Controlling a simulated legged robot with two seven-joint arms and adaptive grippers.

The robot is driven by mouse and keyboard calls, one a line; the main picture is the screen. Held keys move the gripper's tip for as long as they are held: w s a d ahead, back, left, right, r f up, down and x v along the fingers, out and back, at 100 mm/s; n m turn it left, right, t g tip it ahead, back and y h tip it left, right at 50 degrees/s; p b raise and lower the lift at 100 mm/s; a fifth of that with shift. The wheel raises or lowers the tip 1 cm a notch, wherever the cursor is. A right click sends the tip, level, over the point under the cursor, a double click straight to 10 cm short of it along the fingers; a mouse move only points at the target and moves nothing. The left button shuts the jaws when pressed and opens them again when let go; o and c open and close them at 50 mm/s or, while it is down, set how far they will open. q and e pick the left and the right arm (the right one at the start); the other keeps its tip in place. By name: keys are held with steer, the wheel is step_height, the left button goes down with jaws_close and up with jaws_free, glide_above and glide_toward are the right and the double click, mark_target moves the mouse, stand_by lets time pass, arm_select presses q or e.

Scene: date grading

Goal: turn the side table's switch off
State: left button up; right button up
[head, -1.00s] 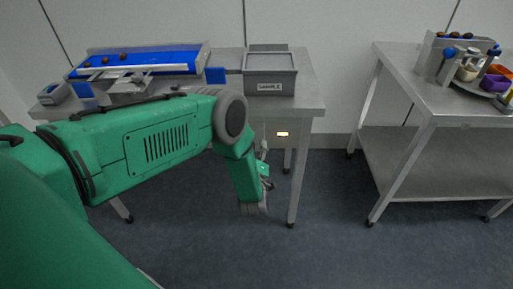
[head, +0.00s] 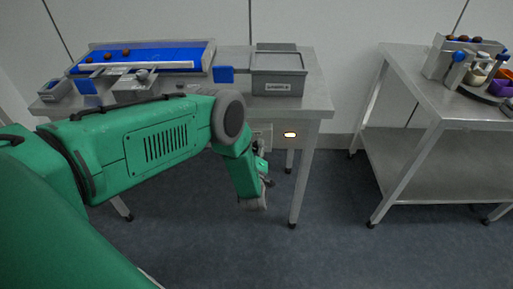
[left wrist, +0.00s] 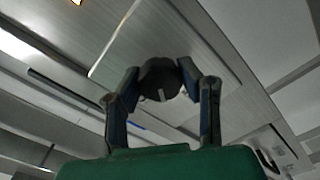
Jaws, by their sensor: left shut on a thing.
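The side table (head: 318,98) stands ahead, with a pale switch panel (head: 262,130) under its front edge. In the head view my left arm hides the knob and most of the gripper. My right gripper is out of view.
A blue conveyor (head: 160,55) with several dates and a grey labelled tray (head: 279,84) stand on the side table. Another metal table (head: 410,75) with coloured bins stands at the right. The floor between the tables is clear.

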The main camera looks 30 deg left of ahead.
arm_select(q)
steer(key=shift+w+a+r, duration=0.1)
steer(key=shift+a, duration=0.2)
steer(key=shift+d, duration=0.35)
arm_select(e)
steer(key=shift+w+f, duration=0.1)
arm_select(q)
steer(key=shift+a+m, duration=0.1)
steer(key=shift+m, duration=0.2)
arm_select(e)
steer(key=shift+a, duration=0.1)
arm_select(q)
steer(key=shift+f+m+b, duration=0.2)
steer(key=shift+m+b, duration=0.25)
steer(key=shift+m, duration=0.15)
steer(key=m+b, duration=0.1)
steer(key=m, duration=0.1)
steer(key=shift+m, duration=0.3)
steer(key=m+b, duration=0.2)
steer(key=m, duration=0.2)
steer(key=shift+f, duration=0.15)
steer(key=shift+o, duration=0.2)
steer(key=m+b, duration=0.2)
steer(key=m, duration=0.4)
steer(key=shift+m+b, duration=0.85)
steer(key=shift+m, duration=0.95)
steer(key=shift+c, duration=0.2)
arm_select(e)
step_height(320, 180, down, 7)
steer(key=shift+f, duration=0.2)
